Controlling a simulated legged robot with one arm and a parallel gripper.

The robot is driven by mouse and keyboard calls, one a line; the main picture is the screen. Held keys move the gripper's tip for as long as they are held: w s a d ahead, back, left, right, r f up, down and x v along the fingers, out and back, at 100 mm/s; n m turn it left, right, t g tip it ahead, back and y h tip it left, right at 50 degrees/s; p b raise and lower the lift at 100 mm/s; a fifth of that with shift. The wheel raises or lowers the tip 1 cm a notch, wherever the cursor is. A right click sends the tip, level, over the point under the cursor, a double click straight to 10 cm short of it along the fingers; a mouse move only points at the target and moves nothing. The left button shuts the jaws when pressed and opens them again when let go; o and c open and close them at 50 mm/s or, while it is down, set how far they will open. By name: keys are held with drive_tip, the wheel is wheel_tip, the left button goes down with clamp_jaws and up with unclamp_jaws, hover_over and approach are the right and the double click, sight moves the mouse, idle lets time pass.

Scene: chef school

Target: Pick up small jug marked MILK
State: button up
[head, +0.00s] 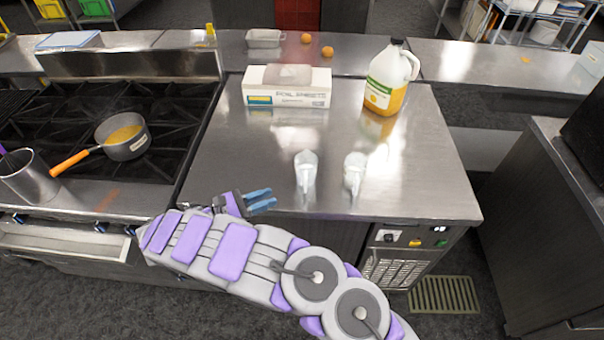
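Two small pale jugs stand upright, side by side and apart, near the front of the steel counter (245,165). One is the left jug (306,170), the other the right jug (354,171). Their handles face me. I cannot read any MILK marking on either, so I cannot tell which one is marked. My gripper (271,197) is at the counter's front edge, left of and nearer than the left jug. Its two blue fingers point right, with a gap between them and nothing held.
A foil sheets box (288,93) and a large jug of yellow liquid (384,80) stand behind the small jugs. On the left is a stove with an orange-handled saucepan (130,150) and a steel pot (28,178). Bare counter lies around the small jugs.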

sight(306, 176)
drive_tip(key=shift+n+t+y, duration=0.4)
drive_tip(key=shift+n+t, duration=0.3)
drive_tip(key=w+d+f+b, duration=0.1)
drive_tip(key=w+d, duration=0.1)
drive_tip(key=d, duration=0.2)
drive_tip(key=w+d+f+b, duration=0.1)
drive_tip(key=w+d, duration=0.1)
drive_tip(key=d, duration=0.2)
drive_tip(key=w+d+f+b, duration=0.1)
drive_tip(key=w+d+b, duration=0.1)
drive_tip(key=w+d, duration=0.1)
drive_tip(key=shift+w+d+f, duration=0.1)
drive_tip(key=shift+d+f, duration=0.2)
drive_tip(key=shift+d, duration=0.2)
drive_tip(key=shift+w+r, duration=0.1)
drive_tip(key=shift+w, duration=0.2)
drive_tip(key=shift+d, duration=0.15)
drive_tip(key=shift+d, duration=0.15)
drive_tip(key=shift+c, duration=0.3)
drive_tip(key=shift+d, duration=0.2)
drive_tip(key=c, duration=0.3)
clamp_jaws()
drive_tip(key=shift+a, duration=0.15)
